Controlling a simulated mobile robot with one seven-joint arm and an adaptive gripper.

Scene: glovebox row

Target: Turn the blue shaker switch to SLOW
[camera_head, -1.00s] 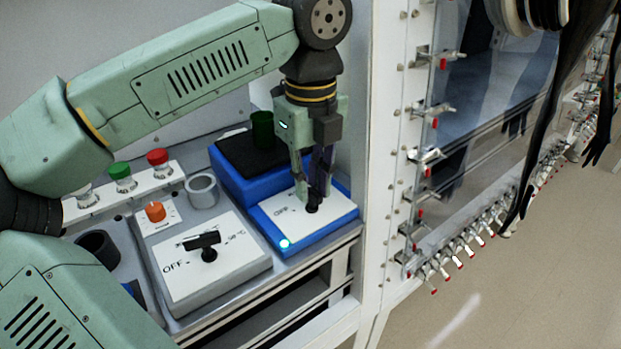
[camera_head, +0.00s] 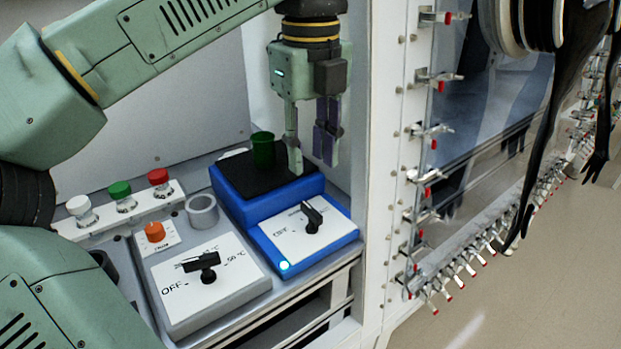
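The blue shaker (camera_head: 236,196) stands on the bench against the white cabinet wall. Its sloped white front panel (camera_head: 285,238) carries a black switch knob (camera_head: 311,220), with a lit cyan lamp at the lower left corner. The knob's bar points to the upper left of the panel. An OFF label shows at the panel's left; the label near the bar is too small to read. My gripper (camera_head: 312,160) is open and empty above and behind the knob, clear of it.
A dark green cup (camera_head: 263,149) stands on the shaker's black top. The glovebox (camera_head: 500,110) with clamps and hanging black gloves stands at right.

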